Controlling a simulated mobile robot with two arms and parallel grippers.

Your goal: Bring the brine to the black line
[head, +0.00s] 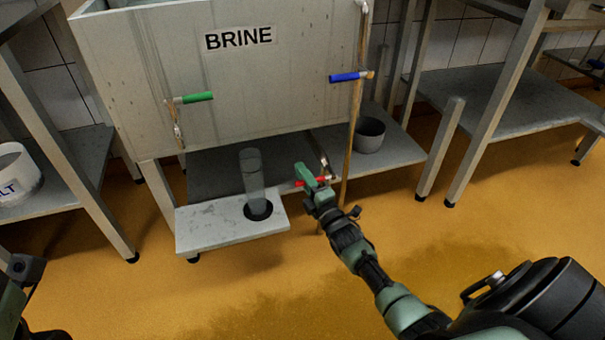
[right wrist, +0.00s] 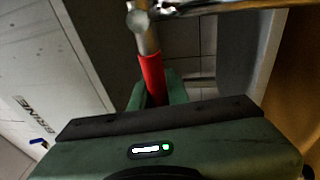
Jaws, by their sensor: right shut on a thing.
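The brine tank (head: 150,75) is a grey metal box labelled BRINE. A tall clear cylinder (head: 252,172) stands upright on a pale low shelf (head: 200,232) in front of it, over a dark round patch. I cannot make out a black line or a liquid level in it. My right gripper (head: 307,177) is right of the cylinder, shut on a red valve handle (right wrist: 152,75) on the low pipework, which is largely hidden by the fingers in the head view. A green handle (head: 198,97) and a blue handle (head: 344,77) sit higher up.
A grey pot (head: 369,135) stands on the shelf under the tank, right of a vertical pipe (head: 355,110). A white tub (head: 17,172) is on the left rack. A metal table (head: 490,98) stands at right. The yellow floor (head: 220,285) in front is clear, with darker stains.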

